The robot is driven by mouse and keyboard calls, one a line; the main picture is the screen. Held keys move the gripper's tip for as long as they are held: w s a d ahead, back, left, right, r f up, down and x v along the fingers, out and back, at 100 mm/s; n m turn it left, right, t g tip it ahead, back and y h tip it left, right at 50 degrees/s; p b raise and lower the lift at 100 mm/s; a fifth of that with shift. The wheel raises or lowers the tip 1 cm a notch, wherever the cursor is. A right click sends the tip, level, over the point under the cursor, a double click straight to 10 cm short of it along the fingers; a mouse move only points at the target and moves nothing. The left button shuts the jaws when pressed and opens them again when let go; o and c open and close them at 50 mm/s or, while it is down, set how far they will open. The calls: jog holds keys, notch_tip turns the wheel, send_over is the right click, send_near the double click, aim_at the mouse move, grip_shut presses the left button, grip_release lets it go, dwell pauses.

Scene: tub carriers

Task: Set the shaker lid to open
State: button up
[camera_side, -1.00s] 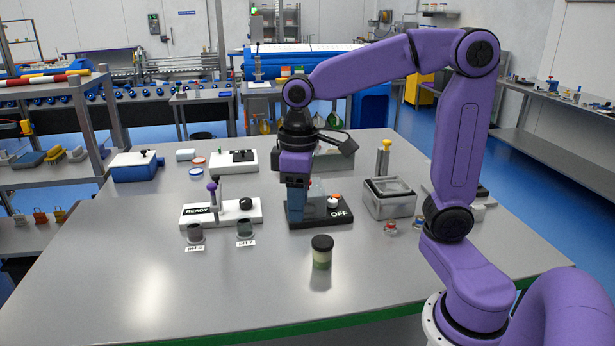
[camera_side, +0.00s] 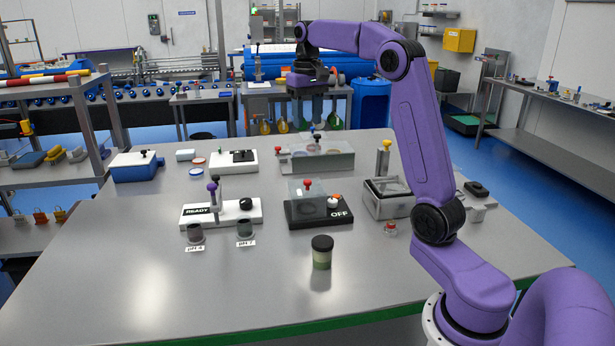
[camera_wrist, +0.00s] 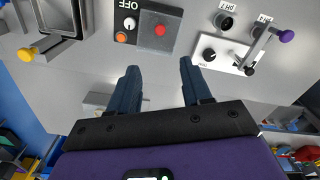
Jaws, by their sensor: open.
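A white READY base (camera_side: 187,218) with a purple-knobbed lever (camera_side: 212,186) is left of the black base. A dark-lidded jar (camera_side: 321,256) is in front. The table's front left is clear.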

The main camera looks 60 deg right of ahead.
aim_at(307, 180)
notch_tip(307, 180, down, 17)
jog(key=shift+f, duration=0.15)
dwell(0.5)
jog(key=shift+c, duration=0.4)
grip_shut()
